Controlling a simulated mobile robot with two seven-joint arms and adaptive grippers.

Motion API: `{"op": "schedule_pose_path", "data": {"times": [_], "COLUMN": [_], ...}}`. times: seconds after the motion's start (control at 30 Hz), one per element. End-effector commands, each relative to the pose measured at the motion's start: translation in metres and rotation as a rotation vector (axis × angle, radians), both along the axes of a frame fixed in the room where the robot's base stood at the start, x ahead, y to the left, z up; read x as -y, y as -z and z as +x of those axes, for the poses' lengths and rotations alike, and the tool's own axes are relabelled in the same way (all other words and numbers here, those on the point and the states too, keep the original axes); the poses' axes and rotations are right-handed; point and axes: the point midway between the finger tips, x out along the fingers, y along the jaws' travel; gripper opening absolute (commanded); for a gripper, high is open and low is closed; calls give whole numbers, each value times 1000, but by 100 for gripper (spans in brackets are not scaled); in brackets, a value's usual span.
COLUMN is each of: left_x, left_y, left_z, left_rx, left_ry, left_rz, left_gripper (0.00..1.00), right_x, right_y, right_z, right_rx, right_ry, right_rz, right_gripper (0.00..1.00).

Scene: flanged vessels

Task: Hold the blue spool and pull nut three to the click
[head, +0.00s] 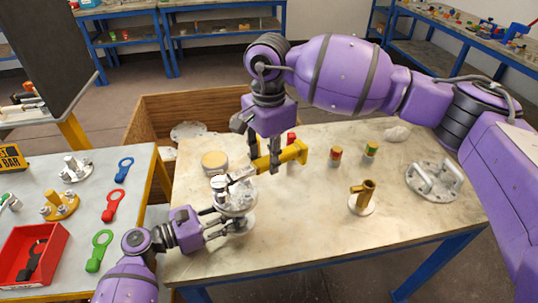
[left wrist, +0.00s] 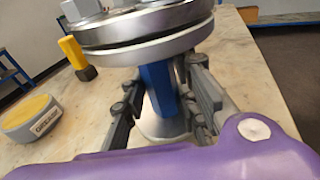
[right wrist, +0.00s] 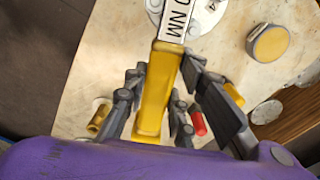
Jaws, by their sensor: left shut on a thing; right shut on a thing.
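The blue spool (left wrist: 158,90) stands upright in the left wrist view under a bolted silver flange (left wrist: 145,27). My left gripper (head: 222,224) is shut around its blue neck, which is hardly visible in the head view. The flange with its nuts (head: 238,200) shows there on the table. My right gripper (head: 265,168) is shut on the yellow handle of a torque wrench (right wrist: 155,95), whose pale label partly reads "0 NM". The wrench head (head: 220,184) lies over the flange top. Whether it is seated on nut three is too small to tell.
A round yellow-topped tin (head: 214,162) stands behind the flange. A brass fitting (head: 363,197), red-topped (head: 335,156) and green-topped cylinders (head: 371,151) and a handled flange plate (head: 433,180) stand to the right. A side table holds coloured wrenches (head: 112,205) and a red tray (head: 12,270).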

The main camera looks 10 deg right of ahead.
Motion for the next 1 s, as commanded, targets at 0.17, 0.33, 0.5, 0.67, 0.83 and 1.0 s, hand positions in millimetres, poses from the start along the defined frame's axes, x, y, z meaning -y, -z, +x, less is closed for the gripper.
{"op": "schedule_pose_path", "data": {"times": [0.17,0.33,0.5,0.67,0.83,1.0], "left_x": [-1,-1,-1,-1,-1,-1], "left_y": [-1,-1,-1,-1,-1,-1], "left_z": [1,1,1,1,1,1], "left_rx": [2,2,2,2,2,2], "left_ry": [-3,-3,-3,-3,-3,-3], "left_rz": [1,1,1,1,1,1], "left_gripper": [6,6,6,6,6,6], "right_x": [0,0,0,0,0,4], "right_y": [5,11,15,16,16,17], "right_z": [0,0,0,0,0,-10], "right_rx": [2,2,1,2,3,2], "right_ry": [0,0,0,0,2,79], "right_rz": [1,1,2,2,1,1], "right_gripper": [0,0,0,0,0,0]}}
